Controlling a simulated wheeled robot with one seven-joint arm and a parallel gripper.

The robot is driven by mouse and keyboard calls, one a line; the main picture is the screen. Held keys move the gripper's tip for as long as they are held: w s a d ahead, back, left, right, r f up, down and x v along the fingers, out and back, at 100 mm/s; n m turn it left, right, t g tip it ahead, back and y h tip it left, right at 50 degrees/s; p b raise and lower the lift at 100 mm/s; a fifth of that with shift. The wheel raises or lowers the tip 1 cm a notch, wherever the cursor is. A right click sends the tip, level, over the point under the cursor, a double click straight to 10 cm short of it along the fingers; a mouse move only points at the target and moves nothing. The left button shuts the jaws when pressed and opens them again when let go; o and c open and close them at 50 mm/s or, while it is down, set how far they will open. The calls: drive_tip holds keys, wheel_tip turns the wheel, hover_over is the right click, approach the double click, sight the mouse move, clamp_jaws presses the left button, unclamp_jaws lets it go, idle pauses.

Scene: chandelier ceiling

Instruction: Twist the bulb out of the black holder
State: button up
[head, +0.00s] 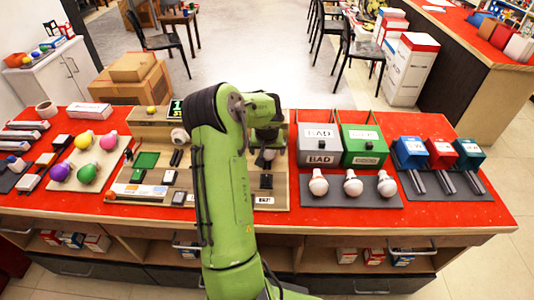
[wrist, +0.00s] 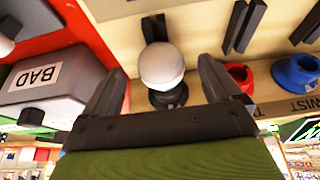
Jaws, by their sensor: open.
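A round white bulb (wrist: 162,66) shows in the wrist view, at the black holder (wrist: 168,96) on the wooden board. My gripper (wrist: 161,70) is open, with one finger on each side of the bulb and gaps visible between fingers and bulb in this view. I cannot tell how far down the fingers reach beside it. In the head view, my gripper (head: 265,138) is over the board, and a small part of the white bulb (head: 269,155) shows below it. My arm and gripper hide the holder's details there.
A grey BAD box (head: 319,148) and a green box (head: 362,146) stand right of the board. Three white bulbs (head: 352,184) lie on a grey mat in front of them. In the wrist view, a red socket (wrist: 240,76) and a blue socket (wrist: 296,73) are near my gripper.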

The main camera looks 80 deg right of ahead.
drive_tip(key=x, duration=0.2)
drive_tip(key=shift+d+f, duration=0.15)
drive_tip(key=shift+f, duration=0.1)
drive_tip(key=c, duration=1.1)
drive_tip(key=shift+w+g+h+b, duration=0.15)
drive_tip(key=shift+g+h+b, duration=0.2)
drive_tip(key=shift+g, duration=0.55)
drive_tip(key=shift+c, duration=0.2)
drive_tip(key=shift+w+n+g, duration=0.1)
drive_tip(key=shift+n+g, duration=0.3)
drive_tip(key=shift+g, duration=0.6)
drive_tip(key=shift+f+b, duration=0.1)
drive_tip(key=shift+b, duration=0.2)
drive_tip(key=shift+w+a+g+h, duration=0.1)
drive_tip(key=shift+a+g+h, duration=0.15)
drive_tip(key=shift+g, duration=0.25)
